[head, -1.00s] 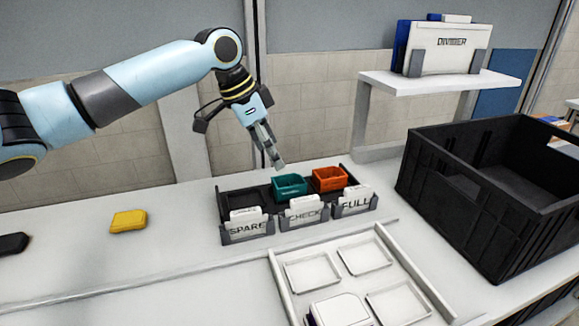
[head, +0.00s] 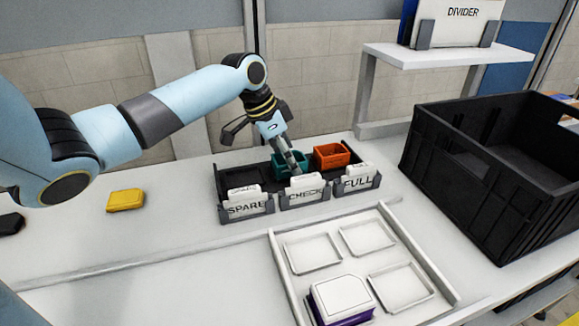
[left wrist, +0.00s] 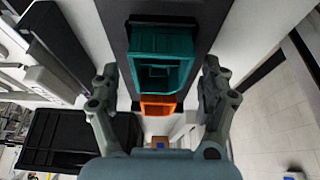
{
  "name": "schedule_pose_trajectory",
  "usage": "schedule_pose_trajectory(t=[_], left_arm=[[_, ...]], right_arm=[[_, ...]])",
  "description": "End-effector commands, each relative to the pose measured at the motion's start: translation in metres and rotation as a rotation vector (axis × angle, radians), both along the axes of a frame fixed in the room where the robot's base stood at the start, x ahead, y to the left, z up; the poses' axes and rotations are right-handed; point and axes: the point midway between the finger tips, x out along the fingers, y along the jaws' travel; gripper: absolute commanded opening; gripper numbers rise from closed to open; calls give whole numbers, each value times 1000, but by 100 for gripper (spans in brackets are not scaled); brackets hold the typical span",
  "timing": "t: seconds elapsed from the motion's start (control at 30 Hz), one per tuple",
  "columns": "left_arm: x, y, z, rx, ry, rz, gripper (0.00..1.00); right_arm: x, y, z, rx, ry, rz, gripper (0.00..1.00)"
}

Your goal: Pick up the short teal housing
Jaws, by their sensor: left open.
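The short teal housing (head: 283,163) is an open box in the middle part of the black rack (head: 232,179), behind the CHECK card. It also shows in the left wrist view (left wrist: 162,42), between my open fingers. My left gripper (head: 297,170) reaches down over the teal housing in the head view, and its fingers cover part of it. In the left wrist view my left gripper (left wrist: 160,85) has one finger on each side of the housing, with gaps between. Whether the fingertips are level with its walls I cannot tell. My right gripper is not in view.
An orange housing (head: 331,156) sits right of the teal one in the rack. SPARE, CHECK (head: 305,195) and FULL cards stand along the front. A white tray (head: 283,258) holds a white-and-purple piece (head: 341,299). A black crate (head: 440,155) stands right; a yellow block (head: 125,200) lies left.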

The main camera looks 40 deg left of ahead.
Motion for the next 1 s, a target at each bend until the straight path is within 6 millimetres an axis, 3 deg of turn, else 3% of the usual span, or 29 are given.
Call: schedule_pose_trajectory(t=[0.23, 0.7, 1.0], left_arm=[[1, 0, -2, 1, -1, -1, 79], [1, 0, -2, 1, -1, -1, 17], [1, 0, 0, 2, -1, 0, 16]], right_arm=[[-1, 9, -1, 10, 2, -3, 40], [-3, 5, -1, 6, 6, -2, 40], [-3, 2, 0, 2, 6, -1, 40]])
